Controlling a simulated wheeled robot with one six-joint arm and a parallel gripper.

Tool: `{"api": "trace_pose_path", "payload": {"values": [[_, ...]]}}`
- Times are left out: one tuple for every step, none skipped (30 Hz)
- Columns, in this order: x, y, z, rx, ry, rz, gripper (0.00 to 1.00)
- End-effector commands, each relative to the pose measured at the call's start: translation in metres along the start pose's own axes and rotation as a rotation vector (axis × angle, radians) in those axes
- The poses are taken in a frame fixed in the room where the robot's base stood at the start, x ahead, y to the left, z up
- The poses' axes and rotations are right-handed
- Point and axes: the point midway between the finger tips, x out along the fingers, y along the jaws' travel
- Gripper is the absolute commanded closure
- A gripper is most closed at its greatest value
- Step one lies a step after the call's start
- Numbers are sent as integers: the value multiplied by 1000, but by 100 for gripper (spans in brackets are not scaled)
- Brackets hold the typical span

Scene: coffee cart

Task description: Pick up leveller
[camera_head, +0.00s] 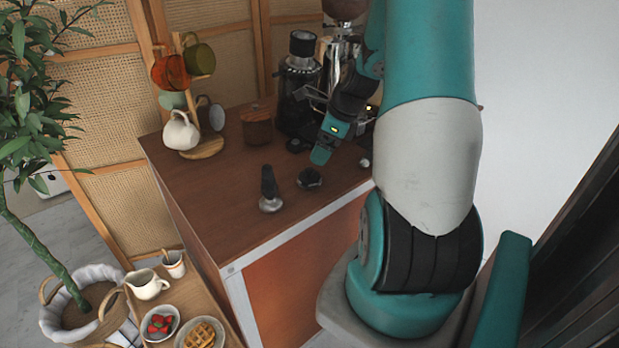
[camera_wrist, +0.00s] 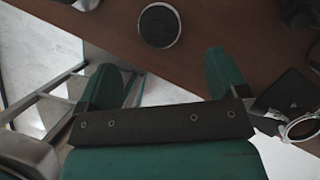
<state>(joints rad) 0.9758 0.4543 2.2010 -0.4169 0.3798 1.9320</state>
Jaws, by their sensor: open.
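The leveller looks to be the short, round black piece with a metal rim (camera_head: 309,178) on the brown cart top, near its front edge. In the wrist view the leveller (camera_wrist: 159,25) is seen from above, at the top middle, beyond and between my fingertips. My gripper (camera_wrist: 163,72) is open, with its two green fingers spread and nothing between them. In the head view my gripper (camera_head: 322,154) is just behind and above the leveller, apart from it. My arm hides part of the cart's right side.
A tamper with a black handle (camera_head: 269,190) stands left of the leveller. A grinder (camera_head: 299,85), a brown jar (camera_head: 257,127) and a mug stand (camera_head: 201,147) are behind. In the wrist view a dark piece with a metal ring (camera_wrist: 301,127) lies at right. The cart's front-left top is clear.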

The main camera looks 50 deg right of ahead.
Motion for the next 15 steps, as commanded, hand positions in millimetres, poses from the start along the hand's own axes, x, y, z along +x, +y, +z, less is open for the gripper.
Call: {"api": "trace_pose_path", "payload": {"values": [[12,2,0,-1,1,8,8],[18,1,1,-1,0,6,8],[26,1,0,-1,1,6,8],[31,1,0,-1,1,5,8],[35,1,0,-1,1,5,8],[40,1,1,-2,1,3,8],[43,1,1,-2,1,4,8],[45,1,1,-2,1,3,8],[48,1,1,-2,0,1,8],[49,1,0,-2,0,1,8],[51,1,1,-2,0,1,8],[53,1,1,-2,1,3,8],[56,1,1,-2,1,3,8],[60,2,2,-3,1,4,8],[66,3,2,-3,1,6,8]]}}
